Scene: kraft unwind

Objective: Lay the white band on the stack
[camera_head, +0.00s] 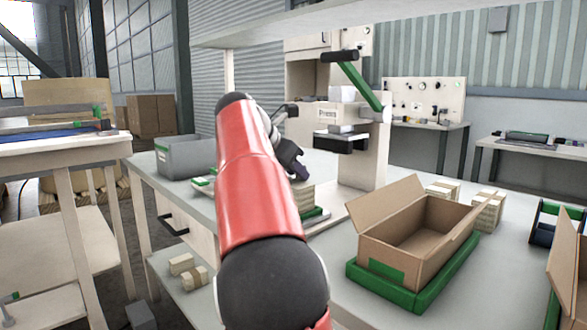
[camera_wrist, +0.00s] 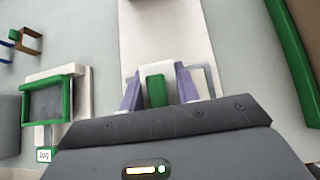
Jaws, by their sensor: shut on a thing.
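My gripper (camera_head: 291,160) is at the end of my red arm, in front of the press and above a banknote-like beige stack (camera_head: 306,196) on a green base. In the wrist view its two purple fingers (camera_wrist: 159,72) stand apart with a pale band (camera_wrist: 208,76), seen as a thin whitish outline, at them; I take it as the white band held. A green block (camera_wrist: 155,91) shows between the fingers. My arm hides part of the stack in the head view. The stack is not clearly seen in the wrist view, and I cannot tell whether the band touches it.
The press (camera_head: 360,140) with its green lever stands just behind. An open cardboard box (camera_head: 420,222) sits in a green tray to the right. A grey bin (camera_head: 186,157) is at the left.

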